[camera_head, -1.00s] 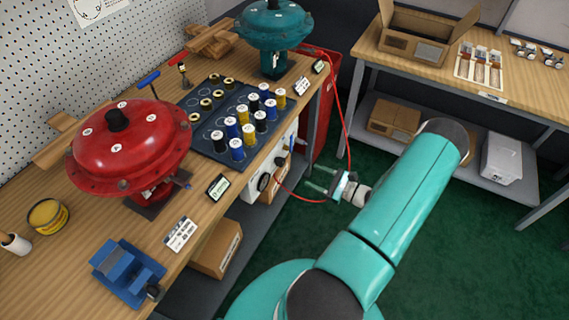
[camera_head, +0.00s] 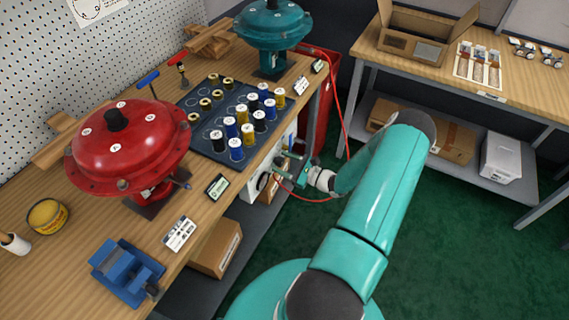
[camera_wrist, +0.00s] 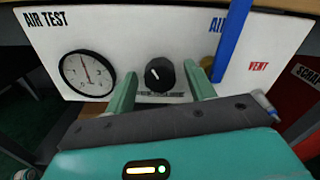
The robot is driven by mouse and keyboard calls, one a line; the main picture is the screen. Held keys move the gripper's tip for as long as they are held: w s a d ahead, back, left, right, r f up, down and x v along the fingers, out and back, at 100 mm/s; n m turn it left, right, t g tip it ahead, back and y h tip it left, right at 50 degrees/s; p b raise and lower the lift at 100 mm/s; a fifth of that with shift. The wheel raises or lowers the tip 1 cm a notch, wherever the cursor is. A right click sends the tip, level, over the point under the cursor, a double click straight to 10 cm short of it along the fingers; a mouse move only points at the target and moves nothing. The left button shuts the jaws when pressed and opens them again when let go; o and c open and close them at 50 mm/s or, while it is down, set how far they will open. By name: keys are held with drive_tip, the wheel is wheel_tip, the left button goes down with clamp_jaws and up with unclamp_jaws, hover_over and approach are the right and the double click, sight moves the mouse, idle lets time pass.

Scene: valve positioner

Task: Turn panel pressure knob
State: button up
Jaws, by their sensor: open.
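The black pressure knob (camera_wrist: 160,74) is on the white air test panel (camera_wrist: 120,35), right of the round gauge (camera_wrist: 87,75) in the wrist view. Its white pointer mark tilts up and left. My gripper (camera_wrist: 162,86) is open, with one teal finger on each side of the knob in the picture. I cannot tell whether the fingers reach around it or stop short. In the head view my gripper (camera_head: 282,166) is close in front of the panel, under the bench edge, and the knob is hidden or too small there.
A blue lever (camera_wrist: 232,40) hangs on the panel right of the knob, near the right finger. A red hose (camera_head: 305,198) loops below my gripper. The workbench (camera_head: 150,262) overhangs the panel. Green floor (camera_head: 440,240) to the right is clear.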

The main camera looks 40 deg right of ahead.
drive_tip(key=c, duration=1)
drive_tip(key=shift+o, duration=0.2)
drive_tip(key=shift+m, duration=0.3)
drive_tip(key=m, duration=1)
drive_tip(key=shift+m, duration=2.1)
